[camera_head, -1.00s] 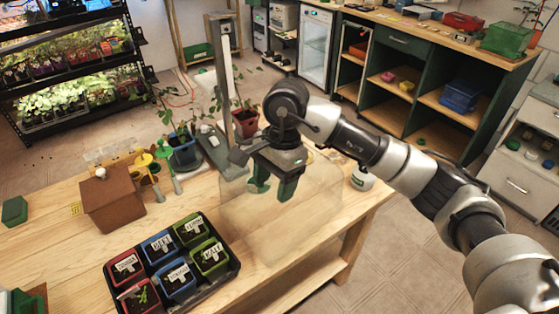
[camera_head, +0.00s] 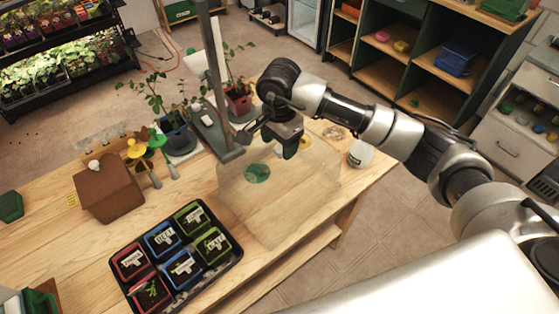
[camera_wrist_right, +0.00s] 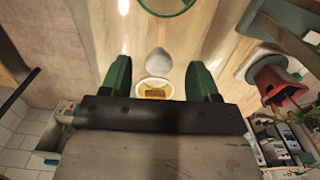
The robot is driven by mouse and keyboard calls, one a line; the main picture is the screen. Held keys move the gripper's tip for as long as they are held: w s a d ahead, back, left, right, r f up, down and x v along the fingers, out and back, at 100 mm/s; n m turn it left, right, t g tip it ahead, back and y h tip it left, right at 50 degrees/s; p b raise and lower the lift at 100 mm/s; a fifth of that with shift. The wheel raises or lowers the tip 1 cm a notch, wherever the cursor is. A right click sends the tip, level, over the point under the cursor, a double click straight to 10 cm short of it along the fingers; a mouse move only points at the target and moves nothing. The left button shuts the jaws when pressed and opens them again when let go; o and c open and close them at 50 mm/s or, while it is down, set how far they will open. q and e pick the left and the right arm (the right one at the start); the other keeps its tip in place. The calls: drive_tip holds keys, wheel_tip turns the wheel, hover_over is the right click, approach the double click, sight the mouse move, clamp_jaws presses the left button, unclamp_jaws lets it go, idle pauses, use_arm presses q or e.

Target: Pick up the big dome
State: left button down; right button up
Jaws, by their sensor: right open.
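The big dome (camera_head: 233,190) is a large clear cover on the wooden bench, near its right end. Its faint walls make its edges hard to see. My right gripper (camera_head: 291,149) is over the dome's top, open and empty, pointing down. In the right wrist view the two green fingers (camera_wrist_right: 158,80) stand apart. A pale rounded knob (camera_wrist_right: 158,60) shows between and beyond them; I cannot tell if it is the dome's handle. A green disc (camera_head: 257,173) shows through the dome. My left gripper is not in view.
A black tray (camera_head: 190,296) of labelled pots sits front left of the dome. A grey post (camera_head: 214,80) and potted plants (camera_head: 238,98) stand behind it. A white jar (camera_head: 360,153) is at its right. A brown house-shaped box (camera_head: 107,192) stands further left.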

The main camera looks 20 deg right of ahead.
drive_tip(key=shift+f, duration=1.4)
drive_tip(key=shift+d, duration=0.1)
clamp_jaws()
